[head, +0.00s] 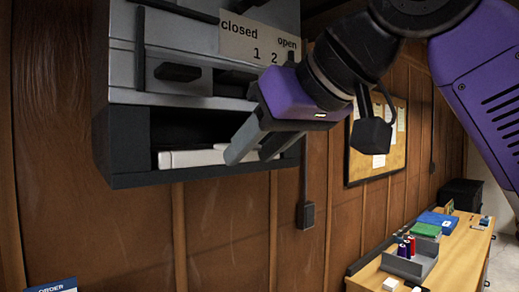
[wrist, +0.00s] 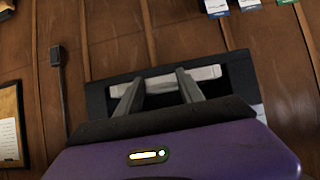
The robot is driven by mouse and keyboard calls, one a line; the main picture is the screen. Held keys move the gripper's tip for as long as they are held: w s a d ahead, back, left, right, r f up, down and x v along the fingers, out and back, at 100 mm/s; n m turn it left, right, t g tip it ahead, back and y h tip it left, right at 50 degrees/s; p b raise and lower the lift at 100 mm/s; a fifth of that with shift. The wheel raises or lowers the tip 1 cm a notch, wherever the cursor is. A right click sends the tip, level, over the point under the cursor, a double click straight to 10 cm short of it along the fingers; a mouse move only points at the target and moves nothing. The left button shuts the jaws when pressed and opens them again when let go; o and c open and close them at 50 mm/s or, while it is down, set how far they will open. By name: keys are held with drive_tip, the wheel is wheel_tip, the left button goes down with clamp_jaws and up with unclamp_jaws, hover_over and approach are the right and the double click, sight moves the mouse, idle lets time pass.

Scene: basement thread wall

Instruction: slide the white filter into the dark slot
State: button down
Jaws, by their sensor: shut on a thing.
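The white filter (head: 187,159) lies low in the dark slot (head: 124,148) of the wall unit, just above the slot's bottom lip. At least part of it is inside the opening; how deep it sits I cannot tell. My gripper (head: 256,153) reaches in from the right and is shut on the filter, hiding part of its right side. In the wrist view the filter (wrist: 155,80) shows as a pale bar across and between the fingers (wrist: 157,88), within the slot's dark frame (wrist: 240,78).
The grey housing (head: 190,45) above the slot has dark handles and a "closed / open 1 2" label (head: 260,38). A cable and box (head: 306,214) run down the wood wall to the right. A corkboard (head: 388,150) and a workbench (head: 450,260) with thread spools are farther right.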

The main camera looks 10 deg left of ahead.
drive_tip(key=c, duration=0.7)
unclamp_jaws()
drive_tip(key=shift+a, duration=0.1)
drive_tip(key=shift+o, duration=0.2)
